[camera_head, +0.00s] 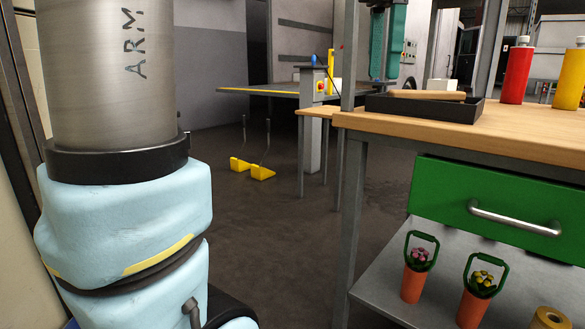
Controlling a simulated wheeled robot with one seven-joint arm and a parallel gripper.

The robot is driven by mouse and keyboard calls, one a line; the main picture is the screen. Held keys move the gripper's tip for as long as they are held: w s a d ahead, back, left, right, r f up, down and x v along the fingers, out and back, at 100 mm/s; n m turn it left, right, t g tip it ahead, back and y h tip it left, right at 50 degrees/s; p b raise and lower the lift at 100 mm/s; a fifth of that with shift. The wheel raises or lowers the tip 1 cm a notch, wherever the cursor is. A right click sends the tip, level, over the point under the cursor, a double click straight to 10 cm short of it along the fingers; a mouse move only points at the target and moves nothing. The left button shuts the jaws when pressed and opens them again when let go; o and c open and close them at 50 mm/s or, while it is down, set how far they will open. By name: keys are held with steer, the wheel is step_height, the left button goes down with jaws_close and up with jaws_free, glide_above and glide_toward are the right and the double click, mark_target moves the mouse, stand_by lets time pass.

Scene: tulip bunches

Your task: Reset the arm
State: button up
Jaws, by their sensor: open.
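My arm (107,80), a grey metal cylinder lettered ARM with light blue padding below it, fills the left side of the head view. Its lower end runs out of the bottom of the frame. My gripper is not in view. Two tulip bunches in orange pots with green loop handles stand upright on the grey lower shelf at the right. One has pink flowers (417,266), the other yellow flowers (477,294).
A wooden workbench (480,130) with a green drawer (498,206) stands at the right. On it are a black tray (425,107), a red bottle (516,75) and a yellow bottle (569,80). Yellow blocks (250,168) lie on the floor. The floor (265,235) between arm and bench is clear.

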steer(key=w+a+f+m, duration=0.3)
steer(key=a+f+m, duration=0.2)
steer(key=f, duration=0.4)
steer(key=w+a+f+m, duration=0.3)
steer(key=a+f+m, duration=0.15)
steer(key=f, duration=0.55)
steer(key=s+a+f+m+t, duration=0.1)
steer(key=s+a+f+m, duration=0.1)
steer(key=a+f+m, duration=0.4)
steer(key=s+a+f+m+t, duration=0.1)
steer(key=s+a+f+m, duration=0.3)
steer(key=f, duration=0.5)
step_height(320, 180, up, 38)
steer(key=w+a+p, duration=0.1)
steer(key=p, duration=3.7)
steer(key=shift+a+r+m, duration=0.15)
steer(key=shift+a+m, duration=0.05)
steer(key=shift+m, duration=0.15)
steer(key=shift+w, duration=0.1)
